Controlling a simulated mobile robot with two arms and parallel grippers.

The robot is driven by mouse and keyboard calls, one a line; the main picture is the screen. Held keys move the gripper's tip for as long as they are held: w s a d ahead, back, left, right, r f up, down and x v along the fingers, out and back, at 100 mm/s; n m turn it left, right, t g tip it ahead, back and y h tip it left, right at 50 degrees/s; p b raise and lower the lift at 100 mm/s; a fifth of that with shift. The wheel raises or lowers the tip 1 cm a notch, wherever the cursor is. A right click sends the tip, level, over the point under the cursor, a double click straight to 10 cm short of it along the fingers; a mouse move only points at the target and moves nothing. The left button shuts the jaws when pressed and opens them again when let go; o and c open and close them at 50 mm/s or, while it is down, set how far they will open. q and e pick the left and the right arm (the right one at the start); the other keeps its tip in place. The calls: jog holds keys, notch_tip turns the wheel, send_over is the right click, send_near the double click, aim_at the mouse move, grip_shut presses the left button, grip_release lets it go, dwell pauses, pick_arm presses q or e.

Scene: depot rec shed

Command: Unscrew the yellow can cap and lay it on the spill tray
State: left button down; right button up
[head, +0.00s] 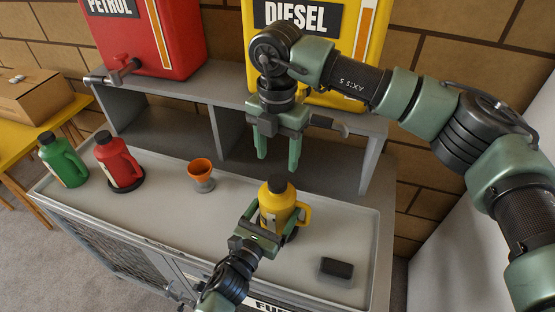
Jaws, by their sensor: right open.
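The yellow can (270,206) stands upright on the grey rimmed tray top (225,218) of the cabinet, which looks like the spill tray. Its dark cap (277,184) sits on top of the can. My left gripper (268,224) reaches in from the front, low on the can, with its fingers around the body; it looks shut on it, though the can hides part of the fingers. My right gripper (278,161) points down above and slightly behind the cap. Its two fingers are apart, with nothing between them.
A green can (63,162), a red can (119,162) and an orange cup-like funnel (200,173) stand to the left. A black block (336,268) lies at the right. Behind are a grey shelf (226,100), the red petrol tank (160,38) and yellow diesel tank (375,45).

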aim_at(278, 181)
jog(key=m, duration=0.8)
jog(key=shift+m, duration=0.4)
jog(key=shift+f+m, duration=0.1)
jog(key=shift+m, duration=1.1)
jog(key=shift+f, duration=3.9)
